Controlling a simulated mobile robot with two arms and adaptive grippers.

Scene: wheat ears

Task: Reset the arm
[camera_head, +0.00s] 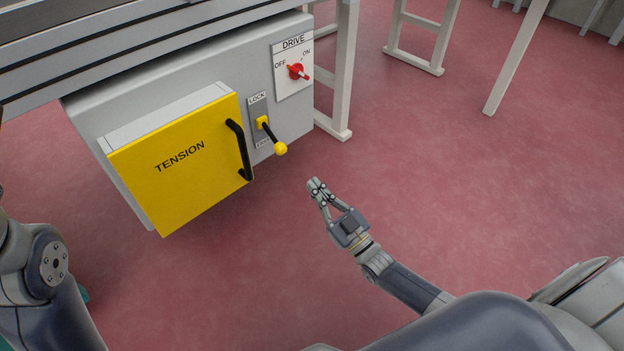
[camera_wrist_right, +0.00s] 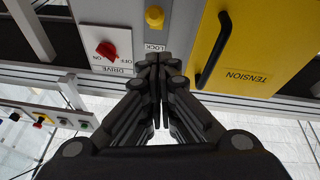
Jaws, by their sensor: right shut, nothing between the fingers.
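My right gripper (camera_head: 314,184) is shut and empty, held over the red floor to the right of the yellow TENSION door. In the right wrist view the closed fingers (camera_wrist_right: 155,62) point toward the machine panel, below the LOCK plate. They appear apart from the panel. Of my left arm, only links show at the left edge in the head view; its gripper is out of view.
The grey machine box carries the yellow TENSION door (camera_head: 178,168) with a black handle (camera_head: 240,150), a LOCK lever (camera_head: 271,136) with a yellow knob, and a red DRIVE switch (camera_head: 297,71). White legs (camera_head: 342,75) stand behind. The red floor at right is clear.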

